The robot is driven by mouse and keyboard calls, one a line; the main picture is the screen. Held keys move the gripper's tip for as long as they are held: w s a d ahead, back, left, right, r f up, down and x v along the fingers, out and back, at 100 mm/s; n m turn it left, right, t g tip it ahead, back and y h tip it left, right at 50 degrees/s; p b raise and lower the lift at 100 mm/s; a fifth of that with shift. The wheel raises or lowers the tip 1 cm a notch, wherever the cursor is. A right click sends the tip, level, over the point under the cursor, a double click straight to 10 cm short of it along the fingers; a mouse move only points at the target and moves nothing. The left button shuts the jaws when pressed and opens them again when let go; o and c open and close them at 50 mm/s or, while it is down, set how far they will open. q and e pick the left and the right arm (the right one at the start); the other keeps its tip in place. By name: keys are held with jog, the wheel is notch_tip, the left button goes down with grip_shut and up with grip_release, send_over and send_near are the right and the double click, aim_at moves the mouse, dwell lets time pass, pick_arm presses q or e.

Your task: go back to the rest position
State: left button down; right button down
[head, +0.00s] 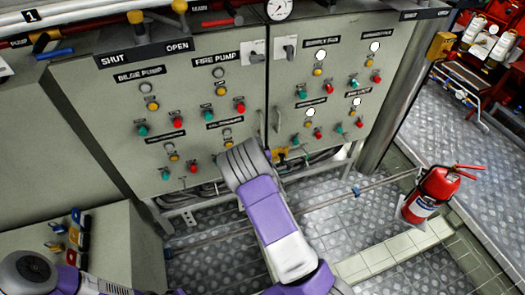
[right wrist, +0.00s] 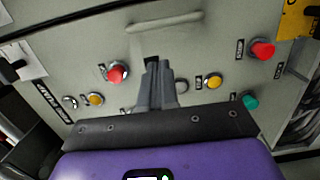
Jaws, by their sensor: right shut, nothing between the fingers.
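My right arm reaches up from the bottom of the head view to the front of the grey control cabinet (head: 200,100). Its grey wrist end hides part of the lower panel. In the right wrist view my right gripper (right wrist: 158,66) is shut and empty, its fingers pointing at the cabinet face. A red button (right wrist: 117,74) shows left of the fingertips and a yellow button (right wrist: 215,81) right of them. I cannot tell whether the fingertips touch the panel. Purple and dark parts of my left arm show at the lower left of the head view; its gripper is out of frame.
A red fire extinguisher (head: 432,192) stands at the right. A thin rail (head: 330,203) runs low in front of the cabinet. A low grey box (head: 110,235) with coloured levers is at the lower left. Chequered floor plate (head: 350,225) lies open right of my arm.

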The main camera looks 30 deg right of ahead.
jog(key=shift+d+v, duration=0.2)
jog(key=shift+v, duration=1.95)
jog(key=s+a+f+m+g+y+p, duration=0.1)
jog(key=s+a+f+m+g+y, duration=0.1)
jog(key=s+a+f+m+g, duration=0.55)
jog(key=s+a+f+m+g+y+p, duration=0.15)
jog(key=s+f+m+g, duration=0.35)
jog(key=f, duration=0.6)
jog(key=s+a+m+g+y, duration=0.4)
jog(key=s+a+y, duration=0.2)
jog(key=s+a, duration=0.8)
jog(key=shift+s+a+r+p, duration=0.3)
jog(key=shift+s+a+p, duration=0.1)
jog(key=shift+a, duration=0.15)
